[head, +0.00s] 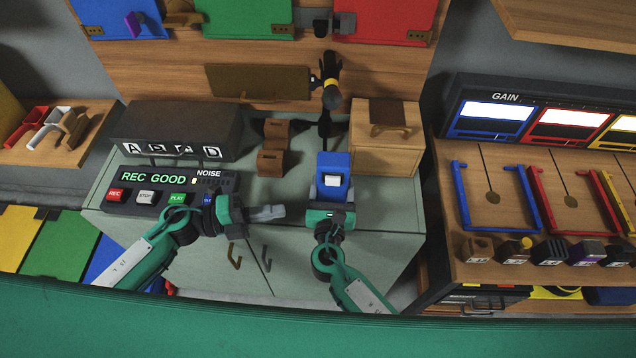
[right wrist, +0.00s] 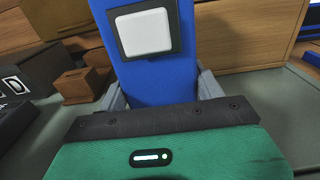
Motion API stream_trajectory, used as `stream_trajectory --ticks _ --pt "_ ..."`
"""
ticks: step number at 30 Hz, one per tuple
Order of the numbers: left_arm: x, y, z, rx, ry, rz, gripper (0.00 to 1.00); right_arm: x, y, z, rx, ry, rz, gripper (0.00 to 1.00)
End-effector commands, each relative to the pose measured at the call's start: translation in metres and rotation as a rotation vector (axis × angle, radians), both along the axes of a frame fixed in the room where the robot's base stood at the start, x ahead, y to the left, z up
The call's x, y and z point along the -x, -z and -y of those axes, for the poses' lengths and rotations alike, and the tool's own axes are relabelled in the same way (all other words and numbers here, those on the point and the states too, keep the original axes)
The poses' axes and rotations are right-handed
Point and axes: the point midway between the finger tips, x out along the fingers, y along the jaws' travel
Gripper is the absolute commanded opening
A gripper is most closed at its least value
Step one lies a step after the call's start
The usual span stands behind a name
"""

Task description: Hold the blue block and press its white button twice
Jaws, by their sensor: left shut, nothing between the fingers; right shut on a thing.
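The blue block (head: 334,165) is in my right gripper (head: 332,190), above the grey-green cabinet top. Its white button (head: 332,181) faces up toward the head camera. In the right wrist view the block (right wrist: 150,80) stands between the grey fingers, and the white button (right wrist: 144,32) sits in a dark square frame. My right gripper is shut on the block's sides. My left gripper (head: 280,212) is shut and empty, left of the block and apart from it, its fingertips pointing right. The block's underside is hidden.
A REC/STOP/PLAY panel (head: 150,192) and a dark box with letters (head: 172,130) stand at the left. Brown wooden blocks (head: 272,160) are behind. A wooden box (head: 386,150) stands right of the blue block. Bare cabinet top (head: 385,205) lies right of my right gripper.

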Motion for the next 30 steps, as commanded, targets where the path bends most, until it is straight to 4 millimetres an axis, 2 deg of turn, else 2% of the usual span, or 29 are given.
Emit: stream_trajectory --ticks 4,7,19,24,30 --pt "-0.002 0.0 0.007 0.002 0.0 0.0 0.0 0.001 0.003 0.001 0.002 0.001 -0.005 0.52" --pt "-0.006 0.0 0.02 0.002 0.001 0.003 0.0 0.001 0.003 0.001 0.002 0.001 -0.005 0.52" --pt "-0.026 0.001 0.101 0.003 0.0 0.002 0.0 0.001 0.003 0.001 0.002 0.001 -0.005 0.52" --pt "-0.052 0.003 0.098 0.0 -0.001 0.001 0.0 0.001 0.003 0.001 0.002 0.001 -0.005 0.52" --pt "-0.064 0.004 0.097 0.001 -0.001 0.0 0.0 0.001 0.003 0.001 0.002 0.0 -0.005 0.52"
